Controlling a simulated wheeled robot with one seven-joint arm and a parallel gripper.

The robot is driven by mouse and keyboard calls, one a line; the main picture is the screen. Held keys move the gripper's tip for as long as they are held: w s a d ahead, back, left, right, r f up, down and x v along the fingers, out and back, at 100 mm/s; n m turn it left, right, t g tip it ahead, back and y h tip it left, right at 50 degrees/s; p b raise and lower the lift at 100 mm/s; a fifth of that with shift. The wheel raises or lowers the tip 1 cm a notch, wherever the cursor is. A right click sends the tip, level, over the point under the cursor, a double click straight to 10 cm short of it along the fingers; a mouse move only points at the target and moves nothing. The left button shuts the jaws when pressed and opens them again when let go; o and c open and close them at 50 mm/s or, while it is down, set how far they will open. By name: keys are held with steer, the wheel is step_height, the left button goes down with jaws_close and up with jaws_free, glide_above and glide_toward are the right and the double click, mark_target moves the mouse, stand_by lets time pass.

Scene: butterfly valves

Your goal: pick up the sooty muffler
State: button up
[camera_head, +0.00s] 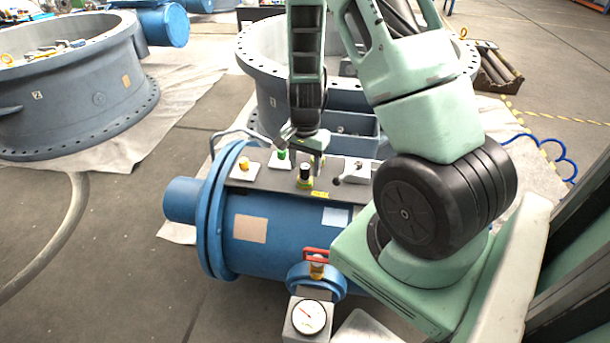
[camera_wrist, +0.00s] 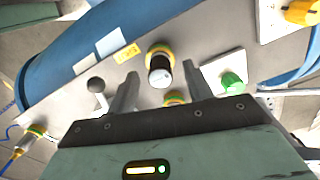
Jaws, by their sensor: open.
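The sooty muffler appears to be the dark, black-topped cylinder (camera_head: 305,172) on a yellow base, upright on the grey panel (camera_head: 262,173) of the blue tank. In the wrist view it is the black cylinder (camera_wrist: 160,70) with a pale end and a yellow-green collar. My gripper (camera_head: 304,148) is open just above and behind it, pointing down. In the wrist view the fingertips (camera_wrist: 160,73) flank the cylinder on both sides. No contact shows, and I cannot tell how far down the fingers reach. A yellow-green fitting (camera_wrist: 175,97) is partly hidden by my gripper.
A green knob (camera_head: 283,154) and a yellow knob (camera_head: 244,163) stand left on the panel. A bent pipe (camera_head: 240,132) is at the left end. A red-handled valve (camera_head: 317,258) and gauge (camera_head: 308,317) are in front.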

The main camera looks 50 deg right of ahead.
step_height(320, 180, down, 2)
steer(key=shift+f, duration=0.1)
steer(key=c, duration=0.9)
steer(key=shift+c, duration=0.2)
